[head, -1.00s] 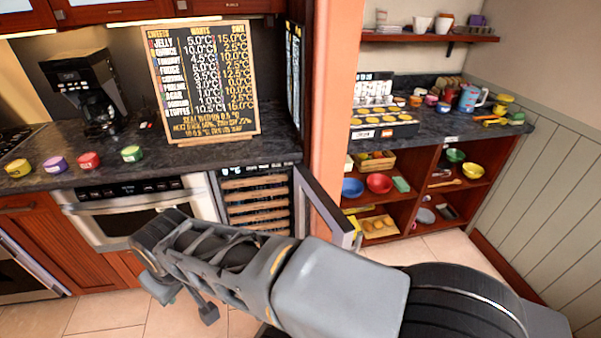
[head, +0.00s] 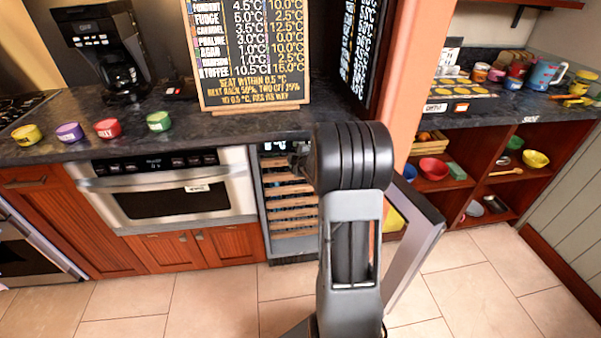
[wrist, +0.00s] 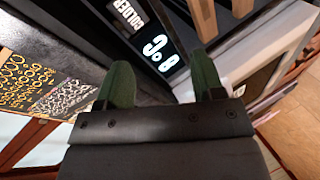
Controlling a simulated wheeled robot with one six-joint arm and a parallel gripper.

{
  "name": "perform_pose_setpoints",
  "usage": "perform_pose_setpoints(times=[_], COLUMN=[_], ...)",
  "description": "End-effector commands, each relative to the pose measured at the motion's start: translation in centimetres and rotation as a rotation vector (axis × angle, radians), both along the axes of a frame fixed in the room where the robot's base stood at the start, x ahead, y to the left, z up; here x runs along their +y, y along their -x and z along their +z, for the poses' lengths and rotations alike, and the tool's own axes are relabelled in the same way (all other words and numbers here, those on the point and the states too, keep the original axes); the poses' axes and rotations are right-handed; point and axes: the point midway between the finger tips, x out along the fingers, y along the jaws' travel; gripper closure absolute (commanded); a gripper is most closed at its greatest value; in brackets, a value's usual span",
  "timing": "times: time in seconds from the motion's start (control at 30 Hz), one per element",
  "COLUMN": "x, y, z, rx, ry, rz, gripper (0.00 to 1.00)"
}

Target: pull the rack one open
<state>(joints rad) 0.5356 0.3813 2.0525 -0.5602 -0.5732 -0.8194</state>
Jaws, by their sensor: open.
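The cooler (head: 262,215) stands under the counter with its door (head: 415,255) swung open to the right. Several wooden-fronted racks (head: 290,200) are stacked inside, all looking pushed in. The top rack (head: 283,176) is partly covered by my arm. My gripper (wrist: 160,85) shows in the wrist view with two green fingers apart and nothing seen between them. It is close to the cooler's lit display (wrist: 150,40). Wooden rack fronts (wrist: 205,18) show just beyond the right finger. In the head view my arm hides most of the gripper.
A steel oven (head: 170,190) is built in left of the cooler. A menu board (head: 250,60), a coffee maker (head: 100,50) and several coloured jars (head: 108,128) stand on the counter. An orange pillar (head: 408,80) rises right of the cooler. The tiled floor in front is clear.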

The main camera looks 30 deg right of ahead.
Motion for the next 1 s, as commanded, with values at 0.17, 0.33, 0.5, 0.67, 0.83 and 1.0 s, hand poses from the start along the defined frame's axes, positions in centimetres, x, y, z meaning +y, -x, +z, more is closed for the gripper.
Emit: perform_pose_setpoints(times=[0.17,0.33,0.5,0.67,0.83,1.0], x=[-4.1,-6.5,-7.3,-7.4,-7.5,-7.7], y=[-1.2,-1.4,-1.5,-3.3,-5.8,-7.6], z=[-6.3,-9.6,-10.7,-10.8,-10.9,-10.8], rx=[-0.126,-0.234,-0.278,-0.291,-0.289,-0.288], ry=[0.195,0.346,0.407,0.42,0.418,0.418], rz=[0.121,0.198,0.224,0.232,0.231,0.231], gripper=[0.38,0.38,0.38,0.38,0.38,0.38])
